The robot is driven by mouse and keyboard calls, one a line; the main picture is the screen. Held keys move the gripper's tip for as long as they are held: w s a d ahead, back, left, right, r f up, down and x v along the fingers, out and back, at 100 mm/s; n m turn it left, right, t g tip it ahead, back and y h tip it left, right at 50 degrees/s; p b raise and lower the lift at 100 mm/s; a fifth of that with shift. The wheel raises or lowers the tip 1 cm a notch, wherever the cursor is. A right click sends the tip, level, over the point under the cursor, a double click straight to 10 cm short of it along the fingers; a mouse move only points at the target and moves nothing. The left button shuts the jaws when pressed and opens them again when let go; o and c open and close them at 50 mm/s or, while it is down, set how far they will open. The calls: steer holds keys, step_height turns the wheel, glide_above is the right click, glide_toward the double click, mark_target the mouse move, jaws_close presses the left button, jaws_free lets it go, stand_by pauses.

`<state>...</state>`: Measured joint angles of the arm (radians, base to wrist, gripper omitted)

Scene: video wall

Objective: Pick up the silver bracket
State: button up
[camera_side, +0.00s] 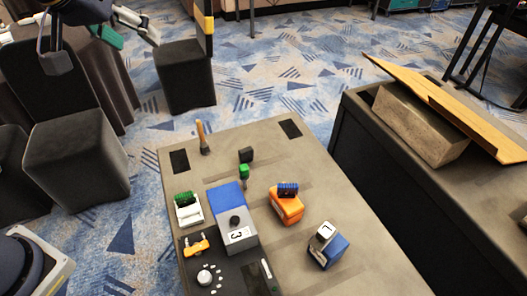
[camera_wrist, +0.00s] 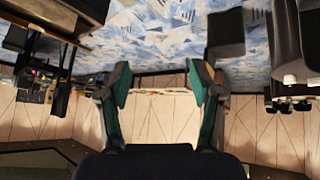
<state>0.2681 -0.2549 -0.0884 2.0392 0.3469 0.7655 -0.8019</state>
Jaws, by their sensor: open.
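I cannot make out a clear silver bracket in either view. The pale pieces on the grey table (camera_side: 340,275) in the side view are a white holder with a green top (camera_side: 188,212), a grey box with a blue lid and a "3" label (camera_side: 233,222), and a white-and-blue block (camera_side: 327,246). My gripper (camera_side: 128,30) is at the top left of the side view, well away from the table. In the wrist view my gripper (camera_wrist: 160,84) has its teal fingers spread wide, with nothing between them. The tabletop objects do not show in the wrist view.
The table also holds an orange block (camera_side: 286,206), a wooden-handled brush (camera_side: 202,137), a green-topped piece (camera_side: 244,172), a small black block (camera_side: 246,155), an orange clip (camera_side: 196,245) and a black panel with a white knob (camera_side: 207,276).

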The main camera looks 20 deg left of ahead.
steer(key=w+d+f+m+h, duration=0.1)
steer(key=w+d+f, duration=0.1)
steer(key=d, duration=0.5)
steer(key=w+d+f+m, duration=0.1)
steer(key=w+d+f, duration=0.2)
steer(key=d, duration=0.4)
steer(key=m+g+h, duration=0.1)
steer(key=m+g, duration=0.3)
steer(key=m, duration=0.1)
glide_above(327, 232)
steer(key=s+a, duration=0.2)
steer(key=s, duration=0.3)
step_height(327, 232, down, 18)
steer(key=shift+m, duration=0.3)
steer(key=x, duration=1.1)
steer(key=shift+w+d+r, duration=0.15)
steer(key=shift+w, duration=0.25)
steer(key=x, duration=0.5)
steer(key=shift+w+f, duration=0.25)
steer(key=shift+w, duration=0.05)
steer(key=shift+t, duration=0.3)
steer(key=shift+c, duration=0.3)
steer(key=shift+r, duration=0.1)
jaws_close()
